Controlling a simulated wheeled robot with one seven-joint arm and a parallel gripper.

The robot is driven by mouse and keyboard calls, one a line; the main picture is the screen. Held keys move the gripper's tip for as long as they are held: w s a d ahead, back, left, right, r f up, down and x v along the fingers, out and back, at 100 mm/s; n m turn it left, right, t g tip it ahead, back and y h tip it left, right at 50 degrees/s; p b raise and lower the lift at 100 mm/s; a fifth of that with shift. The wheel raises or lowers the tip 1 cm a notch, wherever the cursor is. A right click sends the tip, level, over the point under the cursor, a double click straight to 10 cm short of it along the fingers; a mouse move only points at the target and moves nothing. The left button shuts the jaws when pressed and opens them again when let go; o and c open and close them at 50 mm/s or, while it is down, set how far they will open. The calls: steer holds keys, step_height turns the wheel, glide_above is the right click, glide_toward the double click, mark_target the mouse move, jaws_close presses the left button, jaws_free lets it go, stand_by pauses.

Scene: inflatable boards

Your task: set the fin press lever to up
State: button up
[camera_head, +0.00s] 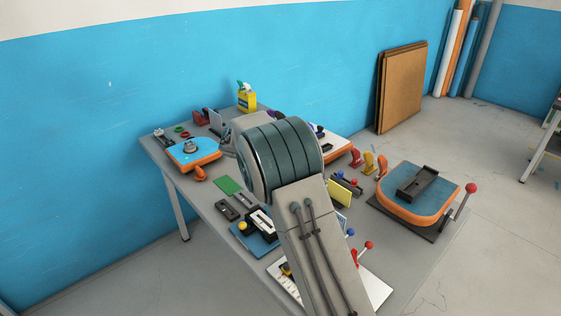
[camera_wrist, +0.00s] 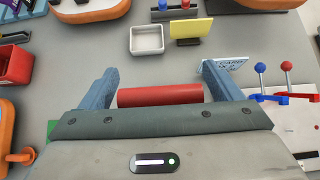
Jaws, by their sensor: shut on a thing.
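A tall lever with a red knob (camera_head: 470,188) leans outward to the right beside an orange-rimmed blue board with a black block (camera_head: 420,185) in the head view. Two shorter levers, one with a blue knob (camera_wrist: 261,68) and one with a red knob (camera_wrist: 286,66), stand at the right of the wrist view. No label shows which one is the fin press lever. My gripper (camera_wrist: 160,92) is shut across a red cylinder (camera_wrist: 160,96), its blue fingers at the cylinder's ends. It is apart from the short levers. My arm hides my gripper in the head view.
The grey table (camera_head: 205,205) is crowded with several boards and small tools. A white tray (camera_wrist: 147,40) and a yellow card (camera_wrist: 192,28) stand beyond my gripper. A red bin (camera_wrist: 12,66) is at left. Brown panels (camera_head: 402,85) lean against the blue wall.

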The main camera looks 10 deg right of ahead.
steer(key=shift+w+d+f, duration=0.1)
steer(key=shift+w+d, duration=0.2)
steer(key=shift+d, duration=0.3)
steer(key=shift+f, duration=0.1)
steer(key=o, duration=1.1)
steer(key=shift+o, duration=0.7)
steer(key=shift+w+d, duration=0.15)
steer(key=shift+v, duration=0.75)
steer(key=b+v, duration=0.2)
steer(key=v, duration=1)
